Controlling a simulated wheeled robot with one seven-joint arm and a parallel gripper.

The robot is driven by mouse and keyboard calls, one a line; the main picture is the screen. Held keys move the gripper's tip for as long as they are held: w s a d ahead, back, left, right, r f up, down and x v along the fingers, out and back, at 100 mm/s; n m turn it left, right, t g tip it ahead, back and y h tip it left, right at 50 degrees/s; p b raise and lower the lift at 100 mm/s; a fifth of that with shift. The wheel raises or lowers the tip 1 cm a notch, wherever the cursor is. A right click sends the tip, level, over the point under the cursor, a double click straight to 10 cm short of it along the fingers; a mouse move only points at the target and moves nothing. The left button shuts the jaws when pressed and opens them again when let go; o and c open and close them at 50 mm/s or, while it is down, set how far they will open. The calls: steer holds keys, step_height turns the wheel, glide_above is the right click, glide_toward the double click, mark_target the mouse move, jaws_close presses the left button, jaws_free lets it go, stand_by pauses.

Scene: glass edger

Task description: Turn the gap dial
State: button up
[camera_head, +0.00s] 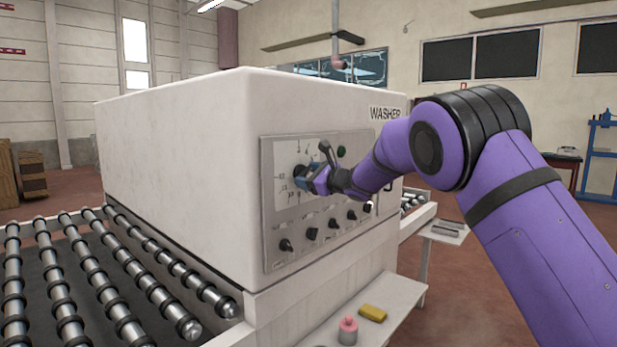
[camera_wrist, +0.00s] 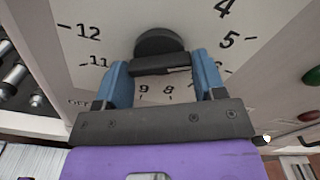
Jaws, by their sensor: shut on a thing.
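The gap dial is a black round knob with a bar grip (camera_wrist: 160,42) on a white numbered face (camera_wrist: 95,62) in the wrist view. In the head view my gripper (camera_head: 301,180) is at the dial face (camera_head: 286,186) on the grey control panel of the white washer (camera_head: 180,140). My gripper hides most of the knob there, and the pointer is not clear.
A row of several black knobs (camera_head: 311,234) lies below the dial. A green button (camera_head: 341,152) is to its right. A shelf below holds a yellow block (camera_head: 373,313) and a pink-topped item (camera_head: 348,330). Roller conveyors (camera_head: 70,270) run at left.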

steer(key=shift+f, duration=0.25)
steer(key=o, duration=0.9)
steer(key=shift+r, duration=0.15)
steer(key=v, duration=1.1)
